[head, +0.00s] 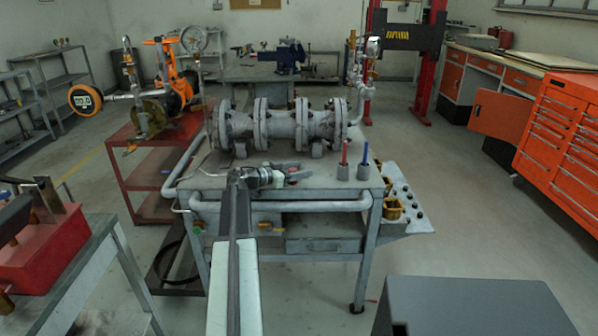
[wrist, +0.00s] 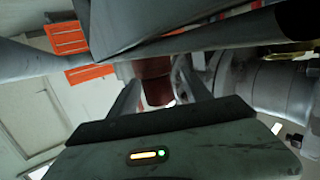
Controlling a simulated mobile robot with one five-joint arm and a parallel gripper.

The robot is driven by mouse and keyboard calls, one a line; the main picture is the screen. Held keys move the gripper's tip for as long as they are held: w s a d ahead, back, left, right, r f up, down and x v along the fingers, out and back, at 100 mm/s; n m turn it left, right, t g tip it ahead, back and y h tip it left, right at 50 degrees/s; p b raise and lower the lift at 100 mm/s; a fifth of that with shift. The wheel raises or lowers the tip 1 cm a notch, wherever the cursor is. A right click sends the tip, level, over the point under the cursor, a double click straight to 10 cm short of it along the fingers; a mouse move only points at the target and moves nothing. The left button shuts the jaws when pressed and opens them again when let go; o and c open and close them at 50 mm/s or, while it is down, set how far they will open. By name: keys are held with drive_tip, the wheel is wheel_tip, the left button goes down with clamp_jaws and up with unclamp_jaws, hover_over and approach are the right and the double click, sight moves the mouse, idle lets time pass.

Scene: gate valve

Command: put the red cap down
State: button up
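The red cap (wrist: 155,82) shows in the wrist view as a dull red cylinder between my two fingers. The fingertips are at its sides, and its far end is partly hidden by a grey surface. In the head view my gripper (head: 285,174) is over the grey workbench (head: 325,187), in front of the flanged pipe, with only a small bit of red showing at its fingers. I cannot tell from these views whether the cap touches the bench top.
The flanged grey pipe (head: 282,126) lies along the back of the bench. A red-topped post (head: 344,160) and a blue-topped post (head: 364,162) stand to the right of my gripper. Some bench top between gripper and posts is clear. An orange drawer cabinet (head: 565,140) stands far right.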

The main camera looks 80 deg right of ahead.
drive_tip(key=shift+r+p, duration=0.4)
drive_tip(key=shift+p, duration=0.05)
drive_tip(key=p+v, duration=0.2)
drive_tip(key=v, duration=1)
